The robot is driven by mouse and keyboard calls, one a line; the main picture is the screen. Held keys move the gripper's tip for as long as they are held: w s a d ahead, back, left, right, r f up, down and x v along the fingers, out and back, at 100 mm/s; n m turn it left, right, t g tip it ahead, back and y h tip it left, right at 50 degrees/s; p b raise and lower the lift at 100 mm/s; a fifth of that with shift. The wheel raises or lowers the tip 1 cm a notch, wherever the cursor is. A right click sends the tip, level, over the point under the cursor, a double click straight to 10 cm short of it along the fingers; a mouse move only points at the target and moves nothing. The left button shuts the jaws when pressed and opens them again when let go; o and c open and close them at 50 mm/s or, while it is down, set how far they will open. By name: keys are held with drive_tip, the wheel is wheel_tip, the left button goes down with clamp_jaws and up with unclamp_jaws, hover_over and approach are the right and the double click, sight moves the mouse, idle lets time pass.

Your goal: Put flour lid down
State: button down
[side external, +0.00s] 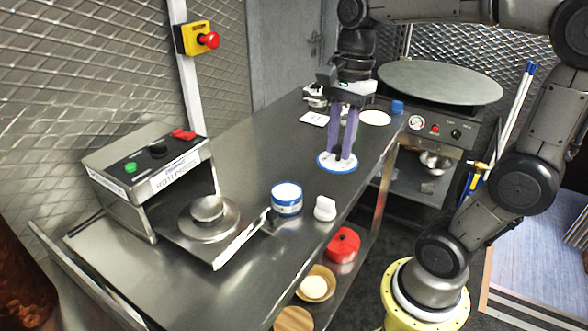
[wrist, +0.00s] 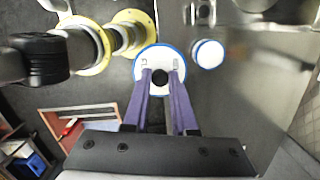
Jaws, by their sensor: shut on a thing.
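The flour lid is a white disc with a blue rim (side external: 337,168), at the table's right side in the side view. In the wrist view the lid (wrist: 159,55) shows a dark knob in its middle. My gripper (side external: 341,154) points down with purple fingers shut on the lid's knob, and the fingers (wrist: 160,76) also show in the wrist view. The lid looks level; whether it touches the table I cannot tell. The round blue and white flour tub (side external: 287,201) stands on the table to the lid's lower left, apart from it; it also shows in the wrist view (wrist: 208,54).
A white shaker-like item (side external: 325,208) stands near the table's front edge. A roti machine (side external: 150,180) with a round press (side external: 208,215) is at left. A round griddle (side external: 440,82) stands behind at right. The steel table (side external: 255,165) is bare left of the lid.

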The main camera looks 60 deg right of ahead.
drive_tip(key=w+d+f, duration=0.1)
drive_tip(key=w+f, duration=0.1)
drive_tip(key=w, duration=0.6)
drive_tip(key=w+d+f, duration=0.1)
drive_tip(key=w+d, duration=0.1)
drive_tip(key=w, duration=0.6)
drive_tip(key=shift+n, duration=0.5)
drive_tip(key=w+f, duration=0.1)
drive_tip(key=f, duration=0.2)
drive_tip(key=w+f, duration=0.2)
drive_tip(key=f, duration=0.2)
drive_tip(key=w+f, duration=0.1)
drive_tip(key=f, duration=0.2)
drive_tip(key=shift+w+a+f, duration=0.15)
drive_tip(key=shift+w+a, duration=0.1)
drive_tip(key=shift+a, duration=0.05)
drive_tip(key=shift+f, duration=2.4)
drive_tip(key=shift+f, duration=0.15)
drive_tip(key=c, duration=0.7)
unclamp_jaws()
